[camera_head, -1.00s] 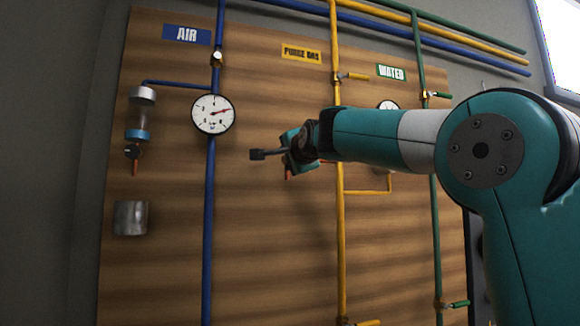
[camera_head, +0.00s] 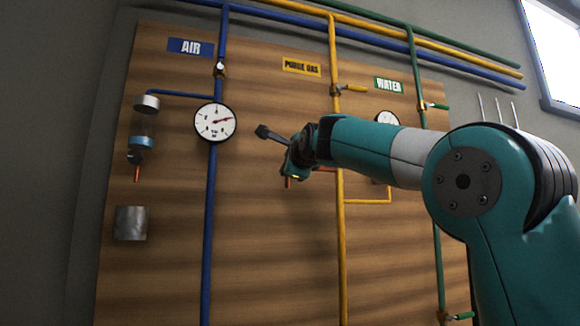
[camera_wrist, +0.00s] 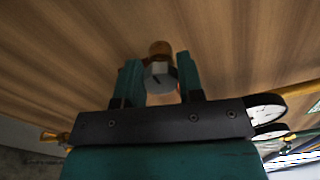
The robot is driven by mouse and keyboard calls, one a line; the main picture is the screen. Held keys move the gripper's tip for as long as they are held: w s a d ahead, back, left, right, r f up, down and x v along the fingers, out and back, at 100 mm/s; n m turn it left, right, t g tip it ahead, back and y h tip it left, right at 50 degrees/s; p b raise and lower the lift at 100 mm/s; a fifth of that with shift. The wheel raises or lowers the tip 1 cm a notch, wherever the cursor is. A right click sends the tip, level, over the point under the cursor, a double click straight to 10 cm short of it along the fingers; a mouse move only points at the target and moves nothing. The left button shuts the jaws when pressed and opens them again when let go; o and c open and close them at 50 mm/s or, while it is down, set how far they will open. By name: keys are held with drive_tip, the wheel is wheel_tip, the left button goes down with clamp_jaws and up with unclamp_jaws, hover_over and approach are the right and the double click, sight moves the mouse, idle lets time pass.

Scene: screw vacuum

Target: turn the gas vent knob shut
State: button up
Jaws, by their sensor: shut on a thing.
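The gas vent knob (camera_wrist: 160,75) is a pale grey knob with a dark mark line, on a brass fitting (camera_wrist: 159,48) against the wood board. In the wrist view my gripper (camera_wrist: 157,64) has one teal finger on each side of the knob and is shut on it. In the head view my gripper (camera_head: 294,172) is at the board, left of the yellow purge gas pipe (camera_head: 340,235). It hides the knob there. A red-orange piece (camera_head: 288,183) shows just below the gripper.
Left of my gripper are a round gauge (camera_head: 215,123) and the blue air pipe (camera_head: 208,225). Another gauge (camera_head: 387,118) sits partly behind my arm, near the green water pipe (camera_head: 437,240). The board (camera_head: 270,250) below the gripper is bare.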

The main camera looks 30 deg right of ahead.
drive_tip(key=shift+f, duration=0.1)
idle(0.3)
drive_tip(key=o, duration=0.9)
drive_tip(key=b+v, duration=0.5)
drive_tip(key=v, duration=1.2)
drive_tip(key=shift+s+b, duration=0.2)
drive_tip(key=shift+b, duration=0.15)
